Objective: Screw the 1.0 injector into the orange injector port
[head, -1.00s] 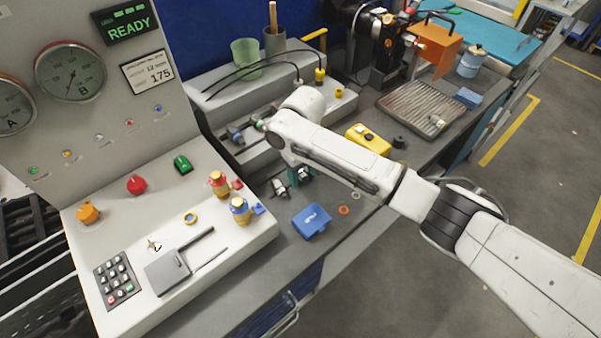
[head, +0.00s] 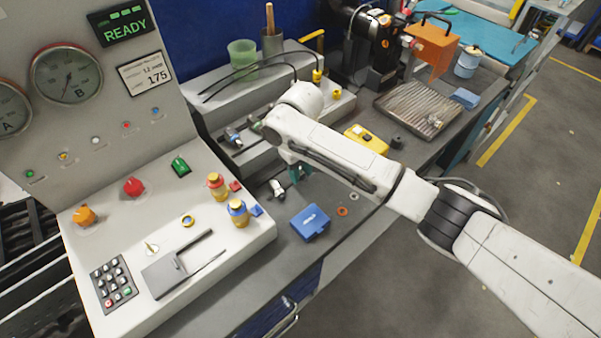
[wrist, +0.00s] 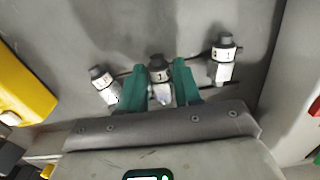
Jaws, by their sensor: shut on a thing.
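Three white injectors with dark caps show in the wrist view: a left one (wrist: 103,85), a middle one (wrist: 158,71) and a right one (wrist: 224,60). My gripper (wrist: 160,90) has its green fingers on either side of the middle injector, shut on it. The numbers on the labels are too small to read. In the head view, my gripper (head: 299,172) is low over the grey bench, mostly hidden under my arm, with one injector (head: 277,188) beside it. I cannot make out an orange injector port in either view.
A yellow box (head: 367,139) stands behind. The control panel (head: 150,235) is at left. A grey stepped block (head: 245,150) with blue-ended fittings (head: 232,136) borders the back.

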